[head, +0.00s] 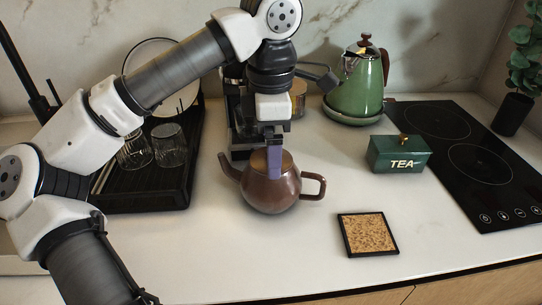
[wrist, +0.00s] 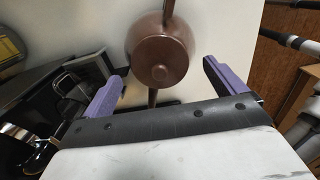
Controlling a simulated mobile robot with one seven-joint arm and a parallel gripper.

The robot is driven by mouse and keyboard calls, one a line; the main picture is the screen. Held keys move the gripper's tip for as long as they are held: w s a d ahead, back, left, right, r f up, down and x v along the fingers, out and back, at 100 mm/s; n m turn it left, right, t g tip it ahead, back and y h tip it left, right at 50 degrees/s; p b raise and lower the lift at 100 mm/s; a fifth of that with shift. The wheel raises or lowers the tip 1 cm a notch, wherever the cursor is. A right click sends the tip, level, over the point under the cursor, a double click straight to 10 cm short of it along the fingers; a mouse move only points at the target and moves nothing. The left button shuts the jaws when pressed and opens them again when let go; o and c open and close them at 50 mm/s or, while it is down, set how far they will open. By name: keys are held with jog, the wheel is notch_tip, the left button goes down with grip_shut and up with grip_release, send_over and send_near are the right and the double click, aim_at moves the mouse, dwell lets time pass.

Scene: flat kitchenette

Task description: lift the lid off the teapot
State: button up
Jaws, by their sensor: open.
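The brown teapot (head: 268,194) stands upright on the white counter, spout to the left and handle to the right. Its lid (head: 258,161) sits on top, partly hidden by a purple finger in the head view. In the wrist view the teapot (wrist: 138,40) is seen from above, with the lid (wrist: 165,50) and its round knob (wrist: 160,72). My gripper (head: 273,163) points down at the lid. In the wrist view my gripper (wrist: 164,76) is open, its purple fingers on either side of the knob. Nothing is held. I cannot tell how high the tips are above the lid.
A cork trivet (head: 368,234) lies front right, with clear counter around it. A green TEA box (head: 398,154) stands beside the black cooktop (head: 470,160). A green kettle (head: 357,90) is behind. A dark rack (head: 165,190) with glasses is left, and a coffee machine (head: 238,125) is behind the teapot.

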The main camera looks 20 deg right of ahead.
jog(key=shift+f, duration=0.75)
jog(key=c, duration=1.1)
jog(key=shift+o, duration=0.2)
notch_tip(320, 180, up, 20)
jog(key=p, duration=0.5)
